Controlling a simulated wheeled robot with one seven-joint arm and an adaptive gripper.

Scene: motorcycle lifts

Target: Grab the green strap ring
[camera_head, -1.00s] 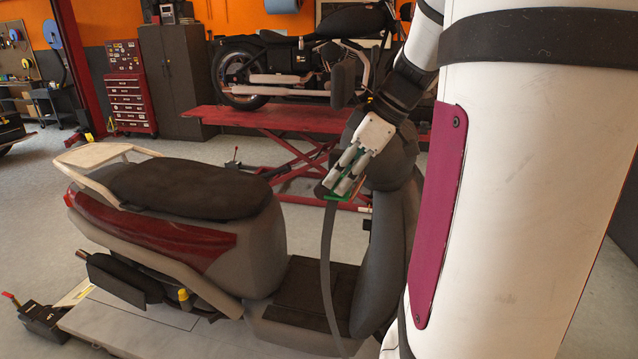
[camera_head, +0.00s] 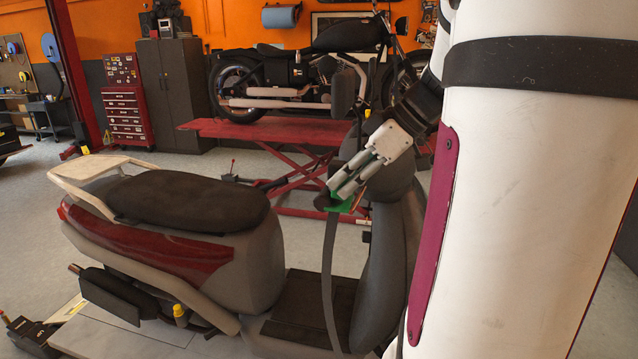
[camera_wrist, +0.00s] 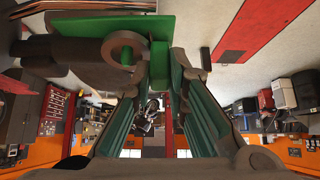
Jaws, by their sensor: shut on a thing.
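The green strap ring (camera_head: 344,206) is at the top of a dark grey strap (camera_head: 329,270) that hangs down toward the scooter's footboard. My gripper (camera_head: 337,197) is shut on the green ring, above the footboard and left of the scooter's front panel. In the wrist view the green ring part (camera_wrist: 159,56) sits between the two fingertips of my gripper (camera_wrist: 158,75). A wider green piece and a dark round loop show beyond the fingertips. Part of the ring is hidden by the fingers in the head view.
A scooter with a dark seat (camera_head: 190,195) stands on a lift (camera_head: 110,335) in front. Behind it a black motorcycle (camera_head: 300,75) stands on a red lift (camera_head: 270,133). A red tool chest (camera_head: 124,100) and dark cabinet (camera_head: 172,95) are at the back. Open floor lies at left.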

